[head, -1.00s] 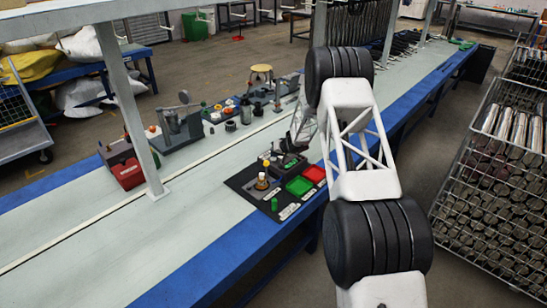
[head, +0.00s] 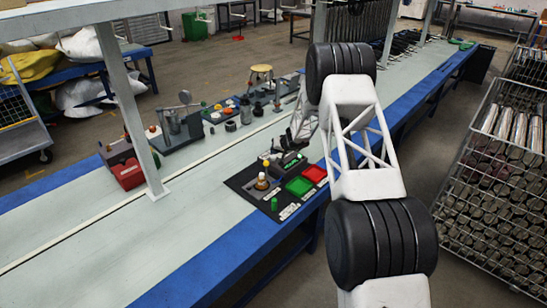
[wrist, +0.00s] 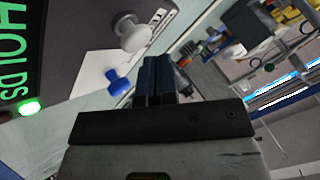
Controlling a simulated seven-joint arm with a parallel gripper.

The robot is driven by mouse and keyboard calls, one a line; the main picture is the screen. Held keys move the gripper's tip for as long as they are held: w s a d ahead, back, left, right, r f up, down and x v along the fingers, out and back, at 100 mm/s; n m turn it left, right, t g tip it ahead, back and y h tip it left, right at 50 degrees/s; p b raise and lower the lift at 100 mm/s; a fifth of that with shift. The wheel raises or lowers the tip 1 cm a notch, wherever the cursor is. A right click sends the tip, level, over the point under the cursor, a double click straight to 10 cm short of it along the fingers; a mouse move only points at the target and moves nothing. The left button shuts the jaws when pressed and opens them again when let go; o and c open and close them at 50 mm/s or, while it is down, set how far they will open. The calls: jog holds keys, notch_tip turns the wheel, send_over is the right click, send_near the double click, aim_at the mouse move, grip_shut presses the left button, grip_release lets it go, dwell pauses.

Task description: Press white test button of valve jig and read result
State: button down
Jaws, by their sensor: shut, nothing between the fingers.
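The valve jig stands on a black board (head: 238,184) on the bench. In the wrist view its display (wrist: 14,60) shows green letters reading "HOLDS", and a green lamp (wrist: 30,107) is lit beside them. The white test button (wrist: 130,35) sticks out of the dark jig face as a round knob. My gripper (wrist: 157,60) is shut and empty, its dark blue fingertips just to the right of the white button, seemingly apart from it. In the head view my gripper is small and dark near the jig, and the white button cannot be made out.
A blue knob (wrist: 118,80) sits close to the fingers. A green tray (head: 299,186) and a red tray (head: 315,173) lie at the board's right side. A brass-coloured valve (head: 262,182) stands on the board.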

aim_at(274, 157)
jog(key=shift+r, duration=2.65)
jog(key=s+d+r+g+h, duration=0.1)
jog(key=s+d+r, duration=0.1)
jog(key=s+r, duration=1.45)
jog(key=s+d+r+g+h, duration=0.1)
jog(key=s+d+r, duration=0.2)
jog(key=s+r, duration=1.3)
jog(key=s+d+r+g+h, duration=0.1)
jog(key=s+d+r, duration=0.15)
jog(key=s, duration=0.85)
jog(key=s+d+r+h, duration=0.1)
jog(key=s+r, duration=0.2)
jog(key=s, duration=0.9)
jog(key=s+d+f+h, duration=0.1)
jog(key=s+d, duration=0.1)
jog(key=s, duration=0.9)
jog(key=s+d+f+m+h, duration=0.1)
jog(key=s+d+f+h, duration=0.1)
jog(key=s, duration=0.9)
jog(key=shift+s+d, duration=0.35)
jog(key=shift+d, duration=0.5)
